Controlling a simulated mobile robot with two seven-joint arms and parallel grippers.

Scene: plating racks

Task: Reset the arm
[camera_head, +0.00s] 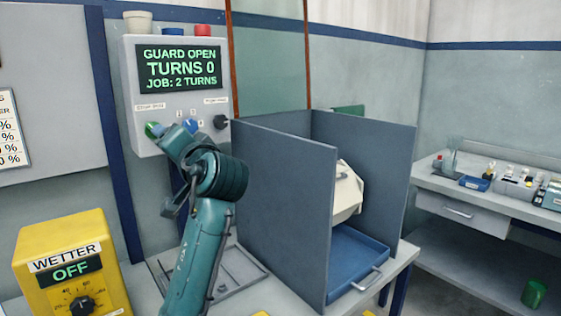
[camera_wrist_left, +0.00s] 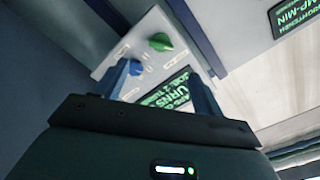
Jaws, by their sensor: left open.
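My left gripper (camera_head: 178,138) is raised in front of the grey control box (camera_head: 137,85) on the wall, close to its row of knobs. In the left wrist view, its two blue fingers (camera_wrist_left: 162,90) stand wide apart with nothing between them. A green knob (camera_wrist_left: 160,41) and a blue knob (camera_wrist_left: 136,67) on the box lie beyond the fingers; I see no finger closed on either. A black knob (camera_head: 221,122) is at the box's right. The screen (camera_head: 179,67) reads "GUARD OPEN, TURNS 0, JOB: 2 TURNS". My right gripper is not in view.
A yellow wetter box (camera_head: 45,240) reading OFF stands at lower left. Blue-grey guard panels (camera_head: 285,205) stand right of my arm, around a cream machine part (camera_head: 349,192) and blue tray (camera_head: 350,262). A side bench (camera_head: 470,200) with small containers is at far right.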

